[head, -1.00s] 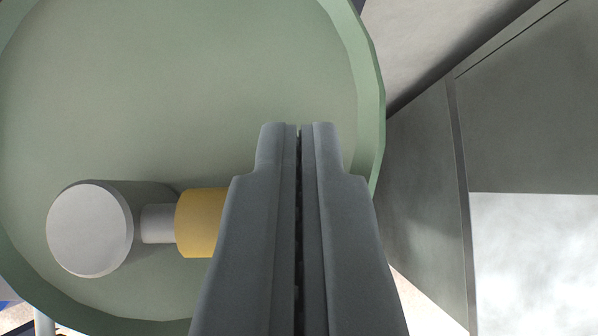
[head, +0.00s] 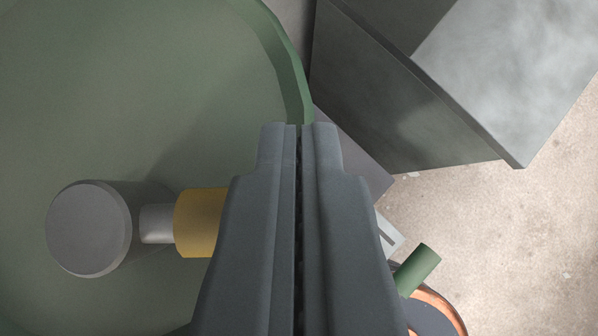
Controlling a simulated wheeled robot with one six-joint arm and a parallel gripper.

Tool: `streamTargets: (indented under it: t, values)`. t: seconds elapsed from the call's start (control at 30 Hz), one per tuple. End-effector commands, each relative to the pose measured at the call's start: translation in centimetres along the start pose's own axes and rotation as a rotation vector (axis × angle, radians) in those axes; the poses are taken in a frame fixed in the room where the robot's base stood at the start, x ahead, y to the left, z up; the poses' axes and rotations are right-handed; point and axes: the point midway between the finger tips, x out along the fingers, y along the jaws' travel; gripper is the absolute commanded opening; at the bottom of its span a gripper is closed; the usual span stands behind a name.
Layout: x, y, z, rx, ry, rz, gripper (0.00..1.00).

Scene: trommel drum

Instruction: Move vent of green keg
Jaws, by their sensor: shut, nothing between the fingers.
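A large round green surface with a raised rim (head: 288,85) fills the left of the head view and looks like the green keg; only part of it shows. My gripper (head: 299,130) points up the picture from the bottom middle, shut and empty. Its tips overlap the right edge of the green rim in the picture; I cannot tell whether they touch it. My fingers hide part of the keg's lower right.
A grey metal box-like structure (head: 375,110) with angled panels stands at the upper right. A small green cylinder (head: 419,268) and a copper-coloured ring (head: 446,308) show at the lower right. Bare, pale floor (head: 535,240) lies at the right.

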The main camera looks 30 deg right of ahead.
Motion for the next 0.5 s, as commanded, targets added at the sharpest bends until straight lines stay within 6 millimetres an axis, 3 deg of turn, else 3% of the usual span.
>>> streamTargets:
  t: [0.5]
  values:
    - [-2.1,-0.6,2.4,0.347,-0.002,0.326,0.0]
